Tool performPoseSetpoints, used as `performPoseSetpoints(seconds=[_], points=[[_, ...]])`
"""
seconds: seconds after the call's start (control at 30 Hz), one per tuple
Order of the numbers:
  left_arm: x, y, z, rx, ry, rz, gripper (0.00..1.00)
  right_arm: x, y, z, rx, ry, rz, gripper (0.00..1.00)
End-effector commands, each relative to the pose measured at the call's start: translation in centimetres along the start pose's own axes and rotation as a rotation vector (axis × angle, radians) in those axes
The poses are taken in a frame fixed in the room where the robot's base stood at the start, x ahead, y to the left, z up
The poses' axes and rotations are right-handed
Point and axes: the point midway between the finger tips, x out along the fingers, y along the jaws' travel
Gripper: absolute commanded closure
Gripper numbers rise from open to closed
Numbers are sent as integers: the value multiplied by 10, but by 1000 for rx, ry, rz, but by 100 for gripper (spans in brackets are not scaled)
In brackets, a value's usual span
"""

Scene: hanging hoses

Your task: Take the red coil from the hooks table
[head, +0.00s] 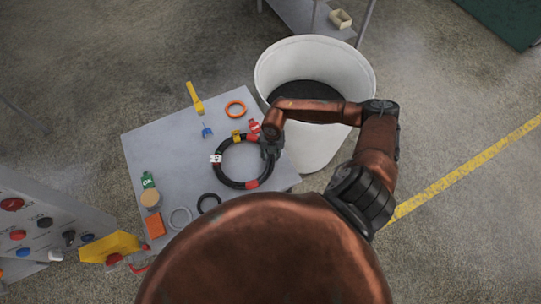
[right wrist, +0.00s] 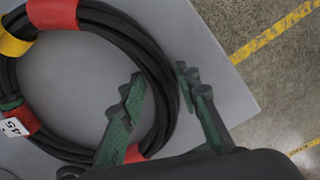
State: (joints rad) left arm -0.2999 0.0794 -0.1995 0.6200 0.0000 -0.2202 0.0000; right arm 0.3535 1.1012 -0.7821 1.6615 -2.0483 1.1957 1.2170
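The coil (head: 222,173) is a ring of black hose with red bands, a yellow band and a white tag. It lies flat on the light grey table (head: 150,140). It also shows in the right wrist view (right wrist: 128,38), where the tag is at the lower left. My right gripper (head: 270,148) is at the coil's right side. In the right wrist view my right gripper (right wrist: 163,78) is open, with one finger over the coil's inner side and the other beyond its outer edge. Whether the fingers touch the hose or reach below it, I cannot tell. My left gripper is out of view.
A large white bin (head: 272,72) stands against the table's back right. An orange ring (head: 228,112), a yellow-handled tool (head: 194,98), a green bottle (head: 147,180), an orange block (head: 155,225) and small rings surround the coil. A control panel (head: 40,215) stands at the left.

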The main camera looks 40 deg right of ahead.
Motion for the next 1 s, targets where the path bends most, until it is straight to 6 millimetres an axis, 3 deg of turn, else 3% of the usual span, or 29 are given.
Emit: performPoseSetpoints(seconds=[0.4,0.67,0.7,1.0], points=[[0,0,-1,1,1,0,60,0,0,0,0,0,0,100],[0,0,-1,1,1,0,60,0,0,0,0,0,-1,100],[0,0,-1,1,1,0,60,0,0,0,0,0,-1,76],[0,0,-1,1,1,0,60,0,0,0,0,0,-1,96]])
